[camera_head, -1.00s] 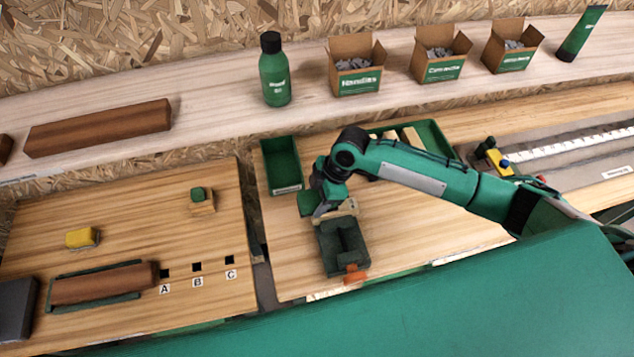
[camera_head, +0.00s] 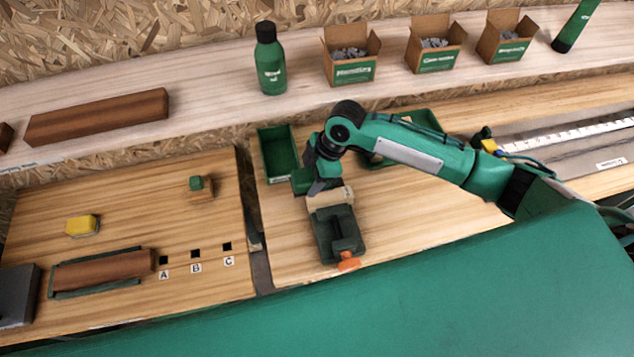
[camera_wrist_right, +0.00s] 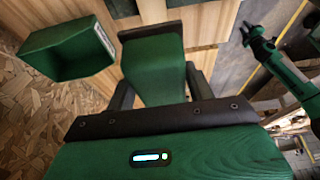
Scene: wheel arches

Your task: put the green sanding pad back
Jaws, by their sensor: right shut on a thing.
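The green sanding pad (camera_wrist_right: 152,70) is between the fingers of my right gripper (camera_wrist_right: 152,88) in the right wrist view. In the head view my right gripper (camera_head: 318,186) holds the pad (camera_head: 303,181) just behind and left of the vise (camera_head: 338,236), near the wooden piece (camera_head: 330,198) at its far end. I cannot tell whether the pad touches that piece. My left gripper (camera_wrist_right: 257,36) shows small and dark at the upper right of the wrist view; its opening is unclear. It is outside the head view.
An open green bin (camera_head: 279,152) stands behind the gripper; it also shows in the wrist view (camera_wrist_right: 66,50). A yellow pad (camera_head: 82,225), a wooden block with a green top (camera_head: 198,186) and a brown bar (camera_head: 105,270) lie on the left board. A bottle (camera_head: 270,62) stands on the shelf.

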